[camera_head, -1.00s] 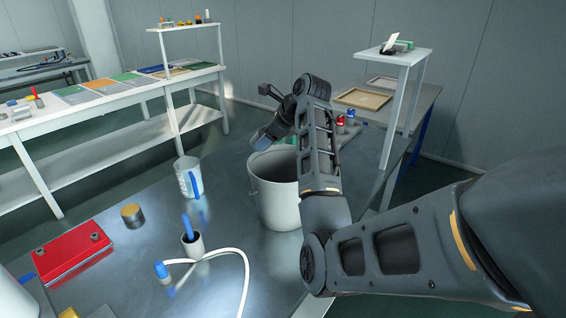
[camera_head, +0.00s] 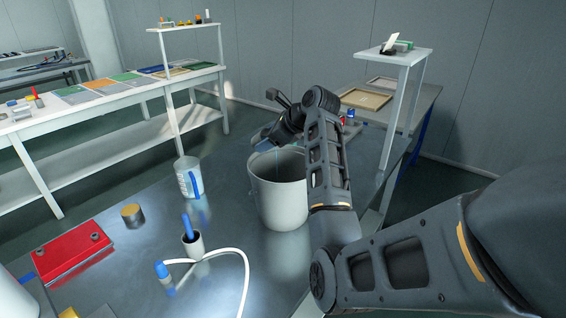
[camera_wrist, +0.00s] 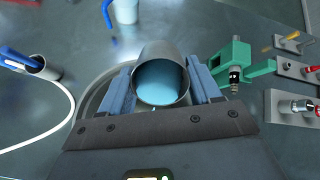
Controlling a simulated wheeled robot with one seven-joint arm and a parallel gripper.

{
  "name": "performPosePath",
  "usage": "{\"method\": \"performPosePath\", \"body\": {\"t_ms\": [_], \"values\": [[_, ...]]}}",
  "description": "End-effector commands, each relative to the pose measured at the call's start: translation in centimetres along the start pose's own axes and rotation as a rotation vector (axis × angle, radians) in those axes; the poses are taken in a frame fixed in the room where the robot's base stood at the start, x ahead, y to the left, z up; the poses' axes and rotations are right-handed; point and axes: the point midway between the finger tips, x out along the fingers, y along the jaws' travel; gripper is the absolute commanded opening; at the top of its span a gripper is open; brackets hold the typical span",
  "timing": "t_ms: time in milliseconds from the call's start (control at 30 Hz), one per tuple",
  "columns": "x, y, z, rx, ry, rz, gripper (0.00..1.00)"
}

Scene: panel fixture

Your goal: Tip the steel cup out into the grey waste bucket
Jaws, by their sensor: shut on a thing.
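The grey waste bucket (camera_head: 277,203) stands upright on the steel table. My gripper (camera_head: 264,145) is over the bucket's far left rim in the head view, with the arm reaching in from the right. In the wrist view my gripper (camera_wrist: 160,82) has its blue fingers on both sides of the steel cup (camera_wrist: 160,50) and is shut on it. Light blue liquid (camera_wrist: 160,80) shows inside the cup. A thin pale blue streak shows over the bucket's mouth in the head view. Part of the bucket's rim (camera_wrist: 88,103) shows behind the gripper.
A measuring jug (camera_head: 188,177) stands left of the bucket. A small holder (camera_head: 193,244) with a blue-handled tool and a white hose (camera_head: 240,256) lie nearer. A red box (camera_head: 72,256) is at left. A green fixture (camera_wrist: 238,66) stands right of the cup in the wrist view.

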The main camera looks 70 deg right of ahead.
Motion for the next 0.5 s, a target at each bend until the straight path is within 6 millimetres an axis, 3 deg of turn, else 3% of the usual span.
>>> {"method": "performPosePath", "body": {"t_ms": [500], "values": [[0.19, 0.17, -0.44, 0.000, -0.055, -0.023, 0.30]]}}
